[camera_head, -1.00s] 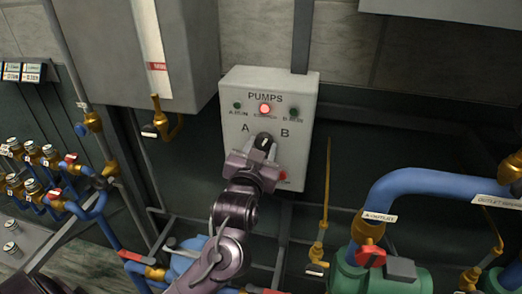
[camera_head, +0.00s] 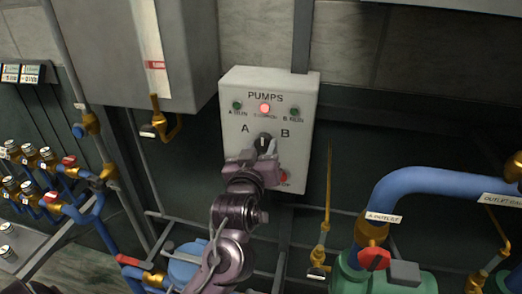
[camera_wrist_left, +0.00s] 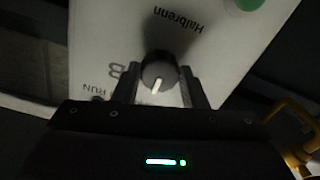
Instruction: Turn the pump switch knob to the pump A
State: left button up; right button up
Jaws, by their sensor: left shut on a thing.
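The pump switch knob (camera_head: 263,141) is a black round knob on the pale PUMPS box (camera_head: 299,173), below and between the letters A and B. Its white pointer mark looks close to upright in the head view. My left gripper (camera_head: 262,153) is at the knob from below. In the left wrist view its two dark fingers stand on either side of the knob (camera_wrist_left: 159,74), shut on it. The gripper hides the lower part of the box. My right gripper is not in view.
A lit red lamp (camera_head: 265,107) sits between two dark green lamps on the box. A red button (camera_head: 284,178) is just right of my gripper. Blue pipes (camera_head: 415,184) and a yellow rod (camera_head: 327,190) stand to the right, a grey cabinet (camera_head: 170,50) to the upper left.

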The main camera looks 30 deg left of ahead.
pick_arm(q)
jog(key=shift+f, duration=0.1)
jog(key=shift+f+n+b, duration=0.15)
jog(key=shift+n+b, duration=0.6)
jog(key=shift+n, duration=0.45)
jog(key=shift+d+r+n+b, duration=0.1)
jog(key=shift+r+n+b, duration=0.15)
jog(key=shift+n, duration=0.75)
jog(key=shift+f, duration=0.1)
